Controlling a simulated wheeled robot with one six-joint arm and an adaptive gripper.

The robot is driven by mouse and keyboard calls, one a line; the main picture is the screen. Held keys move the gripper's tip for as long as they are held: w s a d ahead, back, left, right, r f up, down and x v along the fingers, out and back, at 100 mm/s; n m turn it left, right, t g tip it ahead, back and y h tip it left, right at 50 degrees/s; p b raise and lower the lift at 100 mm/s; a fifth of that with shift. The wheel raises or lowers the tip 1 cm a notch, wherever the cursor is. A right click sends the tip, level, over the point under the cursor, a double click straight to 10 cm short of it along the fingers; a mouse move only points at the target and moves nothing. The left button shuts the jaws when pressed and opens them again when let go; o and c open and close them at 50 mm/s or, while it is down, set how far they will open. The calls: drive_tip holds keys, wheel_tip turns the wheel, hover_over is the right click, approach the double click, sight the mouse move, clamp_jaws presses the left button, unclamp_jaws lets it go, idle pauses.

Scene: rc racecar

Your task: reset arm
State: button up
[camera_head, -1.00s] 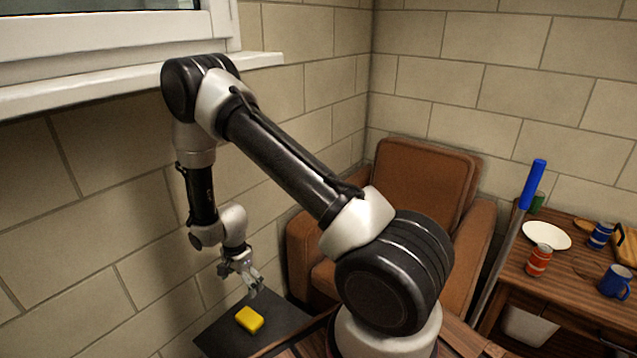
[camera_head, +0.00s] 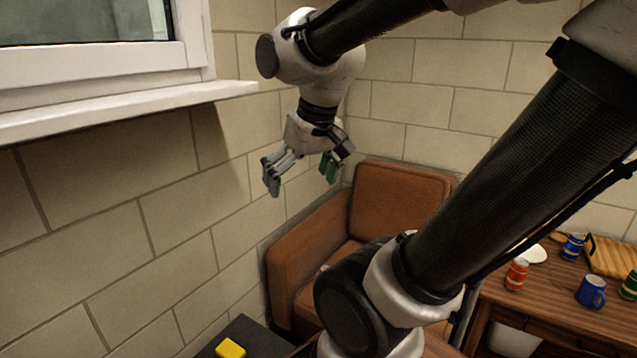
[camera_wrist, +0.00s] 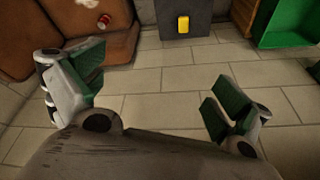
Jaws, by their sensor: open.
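My gripper (camera_head: 300,172) is raised in the air in front of the brick wall, above the brown armchair and below the level of the window sill. Its fingers are spread apart with nothing between them. In the wrist view my gripper (camera_wrist: 160,100) shows both green-padded fingers wide apart, with bare tiled floor beyond them. My arm reaches across the upper right of the head view, its upper links bent high.
A yellow block (camera_head: 230,348) lies on a dark surface (camera_head: 250,332) by the wall. A brown armchair (camera_head: 395,200) stands in the corner. A green bin (camera_wrist: 288,25) shows too.

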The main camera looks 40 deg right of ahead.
drive_tip(key=shift+n, duration=0.7)
drive_tip(key=s, duration=0.4)
drive_tip(key=shift+s+d+r, duration=0.3)
drive_tip(key=shift+d+r, duration=0.05)
